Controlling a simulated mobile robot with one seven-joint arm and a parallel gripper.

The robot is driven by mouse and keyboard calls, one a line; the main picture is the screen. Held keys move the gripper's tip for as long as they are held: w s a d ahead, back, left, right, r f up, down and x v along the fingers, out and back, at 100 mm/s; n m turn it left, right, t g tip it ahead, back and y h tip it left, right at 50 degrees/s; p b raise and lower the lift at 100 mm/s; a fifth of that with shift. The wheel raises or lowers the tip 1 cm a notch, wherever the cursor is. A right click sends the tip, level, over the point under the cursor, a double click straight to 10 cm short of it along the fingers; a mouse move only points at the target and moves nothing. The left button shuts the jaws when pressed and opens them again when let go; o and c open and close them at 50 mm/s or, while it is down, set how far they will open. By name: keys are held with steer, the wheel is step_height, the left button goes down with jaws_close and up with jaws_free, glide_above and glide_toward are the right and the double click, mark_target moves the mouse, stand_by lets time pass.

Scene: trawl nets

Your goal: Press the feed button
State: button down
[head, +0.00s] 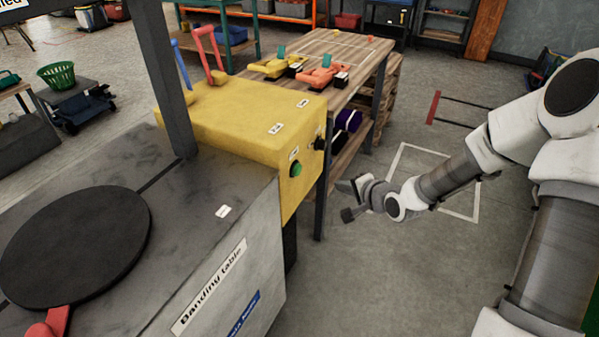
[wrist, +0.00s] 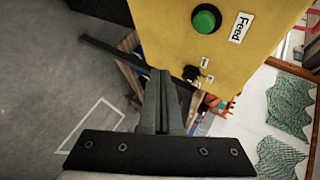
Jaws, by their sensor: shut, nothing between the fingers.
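The feed button is a round green button (head: 296,169) on the side face of a yellow box (head: 245,130). In the wrist view the green button (wrist: 206,19) shows near the top, beside a white label reading "Feed" (wrist: 241,28). My gripper (head: 348,187) is to the right of the button in the head view, apart from the yellow box. In the wrist view my gripper's fingers (wrist: 164,78) are together and empty, pointing below and left of the button.
A grey banding table (head: 195,200) with a black disc (head: 75,245) stands at the left. A wooden workbench (head: 340,55) with yellow and orange tools is behind the box. A black knob (head: 319,144) sits near the button. Floor right of the box is clear.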

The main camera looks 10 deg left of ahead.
mark_target(297, 170)
steer(key=w+a+b, duration=0.3)
steer(key=a+b, duration=0.2)
steer(key=a, duration=0.3)
steer(key=shift+a, duration=0.15)
steer(key=shift+a, duration=0.15)
stand_by(2.1)
steer(key=shift+w+a, duration=0.1)
steer(key=shift+a, duration=0.15)
steer(key=shift+w+a+b, duration=0.2)
steer(key=shift+a+b, duration=0.15)
steer(key=shift+a, duration=0.15)
stand_by(0.9)
steer(key=shift+d, duration=0.1)
steer(key=shift+s+d+p, duration=0.35)
steer(key=shift+d+p, duration=0.25)
steer(key=shift+d, duration=0.2)
